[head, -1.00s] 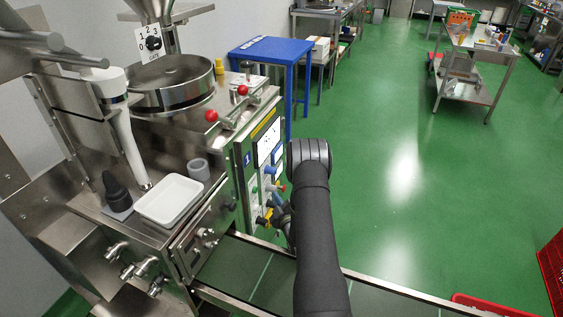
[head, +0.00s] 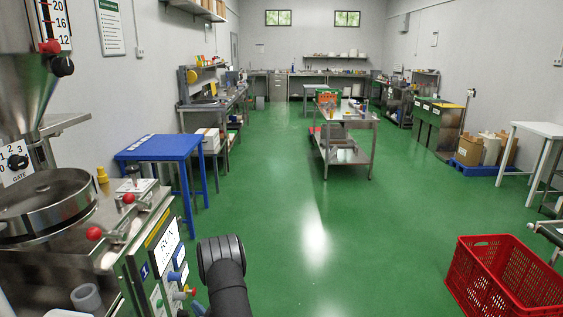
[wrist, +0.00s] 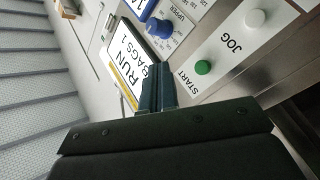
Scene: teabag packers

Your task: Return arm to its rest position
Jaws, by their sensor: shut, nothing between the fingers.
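My gripper (wrist: 157,88) shows in the wrist view with its two dark fingers together and nothing between them. Beyond the fingertips is the machine's control panel, with a display (wrist: 127,62) reading "RUN BAGS 1", a blue knob (wrist: 158,27), a green START button (wrist: 203,67) and a white JOG button (wrist: 255,18). I cannot tell the exact gap between fingertips and panel. In the head view my black arm rises at the bottom, just right of the panel's display (head: 163,243). The gripper is mostly hidden or cut off there.
The steel machine with its round pan (head: 45,200) and grey cup (head: 87,298) fills the left. A blue table (head: 160,148) stands behind it. A red crate (head: 500,285) is at lower right. A steel trolley (head: 345,150) stands farther back. Green floor between is clear.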

